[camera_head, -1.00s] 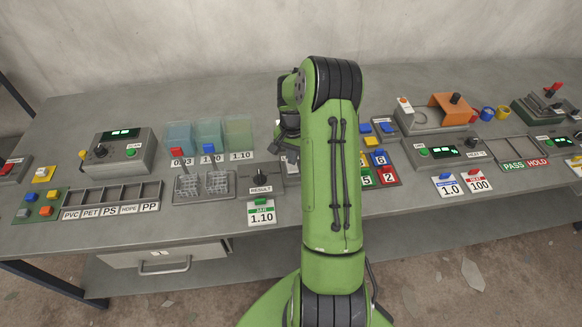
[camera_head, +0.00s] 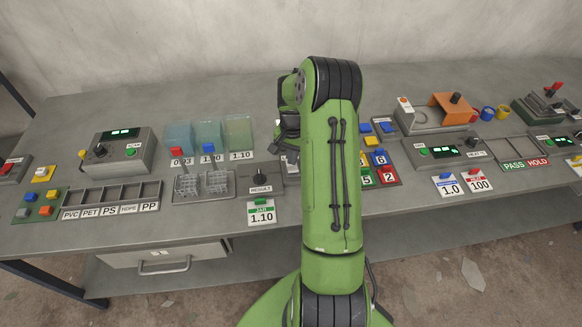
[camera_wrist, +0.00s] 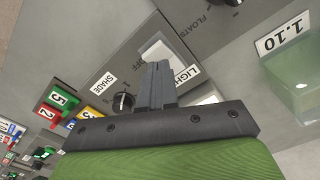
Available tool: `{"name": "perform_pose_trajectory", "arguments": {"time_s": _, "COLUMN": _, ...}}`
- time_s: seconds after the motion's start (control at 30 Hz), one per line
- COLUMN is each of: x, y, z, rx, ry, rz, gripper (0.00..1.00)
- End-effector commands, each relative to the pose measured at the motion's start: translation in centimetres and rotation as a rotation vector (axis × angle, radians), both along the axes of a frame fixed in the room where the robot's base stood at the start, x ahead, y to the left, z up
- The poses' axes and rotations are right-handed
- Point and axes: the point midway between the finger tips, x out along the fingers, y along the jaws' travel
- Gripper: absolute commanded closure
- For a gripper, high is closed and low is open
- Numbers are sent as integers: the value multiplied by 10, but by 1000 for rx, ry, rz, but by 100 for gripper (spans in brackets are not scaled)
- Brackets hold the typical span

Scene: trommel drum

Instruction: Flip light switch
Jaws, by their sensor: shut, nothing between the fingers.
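The light switch (camera_wrist: 153,48) shows in the wrist view as a white rocker on a grey panel, by the words LIGHT and OFF. My gripper (camera_wrist: 158,68) is shut and empty. Its fingertips overlap the lower edge of the white rocker in the picture; I cannot tell whether they touch it. The fingers hide part of the panel and lettering. In the head view, my gripper (camera_head: 287,143) is a dark shape left of my green arm, over the panel, and the switch cannot be made out there.
A black SHADE knob (camera_wrist: 123,103) is left of my fingers. Numbered coloured tiles (camera_wrist: 56,98) lie farther left, and a clear greenish bin (camera_wrist: 295,80) marked 1.10 is at right. In the head view, a RESULT knob (camera_head: 260,176) and mesh baskets (camera_head: 187,187) stand left of my arm.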

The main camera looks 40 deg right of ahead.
Motion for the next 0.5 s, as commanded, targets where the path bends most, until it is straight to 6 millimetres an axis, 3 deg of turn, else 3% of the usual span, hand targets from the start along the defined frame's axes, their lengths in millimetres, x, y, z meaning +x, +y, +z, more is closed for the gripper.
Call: {"name": "perform_pose_trajectory", "arguments": {"time_s": 0.5, "x": 0, "y": 0, "z": -9, "rx": 0, "ry": 0, "rz": 0, "gripper": 100}}
